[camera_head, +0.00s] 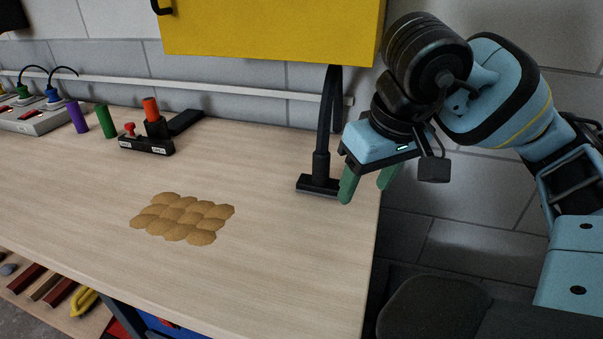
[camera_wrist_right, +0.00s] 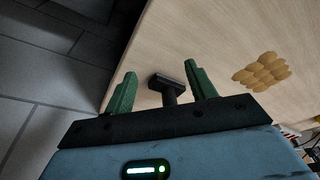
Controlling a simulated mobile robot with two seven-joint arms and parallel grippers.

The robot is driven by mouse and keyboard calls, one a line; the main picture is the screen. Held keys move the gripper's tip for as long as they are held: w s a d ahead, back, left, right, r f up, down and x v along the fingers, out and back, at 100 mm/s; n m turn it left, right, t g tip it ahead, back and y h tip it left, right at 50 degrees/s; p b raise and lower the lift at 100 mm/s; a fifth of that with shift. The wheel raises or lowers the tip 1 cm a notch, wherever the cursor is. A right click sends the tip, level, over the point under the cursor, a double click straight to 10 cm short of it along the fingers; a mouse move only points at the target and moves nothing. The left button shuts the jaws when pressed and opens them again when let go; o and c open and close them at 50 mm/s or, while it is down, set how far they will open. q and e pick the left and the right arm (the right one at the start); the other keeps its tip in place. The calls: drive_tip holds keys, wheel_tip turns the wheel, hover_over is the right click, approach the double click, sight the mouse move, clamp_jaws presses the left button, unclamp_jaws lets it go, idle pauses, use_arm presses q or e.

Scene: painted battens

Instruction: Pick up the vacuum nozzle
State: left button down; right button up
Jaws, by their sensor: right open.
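The black vacuum nozzle (camera_head: 318,184) stands near the right edge of the wooden bench, its wide flat foot on the top. A black hose rises from its neck toward the yellow cabinet. My right gripper (camera_head: 368,188) has green fingers and is open, just right of the nozzle and hose, at the bench edge. In the right wrist view the nozzle (camera_wrist_right: 168,84) shows between and beyond the two open fingers of the gripper (camera_wrist_right: 164,88). I cannot tell whether the fingers touch it. My left gripper is not in view.
A pile of tan chips (camera_head: 183,218) lies mid-bench. At the back left are a purple cylinder (camera_head: 77,117), a green cylinder (camera_head: 106,121), a black fixture (camera_head: 146,145) and a power strip (camera_head: 35,113). A yellow cabinet (camera_head: 265,28) hangs above. The bench front is clear.

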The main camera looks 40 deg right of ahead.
sight(324, 153)
drive_tip(key=w+d, duration=0.1)
drive_tip(key=w, duration=0.2)
drive_tip(key=w+d+p, duration=0.1)
drive_tip(key=w, duration=0.3)
drive_tip(key=w+d, duration=0.1)
drive_tip(key=w, duration=0.2)
drive_tip(key=shift+w+d+r, duration=0.2)
drive_tip(key=shift+w+d, duration=0.1)
drive_tip(key=shift+d, duration=0.05)
drive_tip(key=shift+w, duration=0.15)
drive_tip(key=shift+w+d, duration=0.15)
drive_tip(key=shift+w, duration=0.15)
drive_tip(key=x, duration=0.5)
drive_tip(key=shift+s, duration=0.1)
drive_tip(key=shift+c, duration=0.6)
drive_tip(key=c, duration=1)
drive_tip(key=shift+r, duration=0.1)
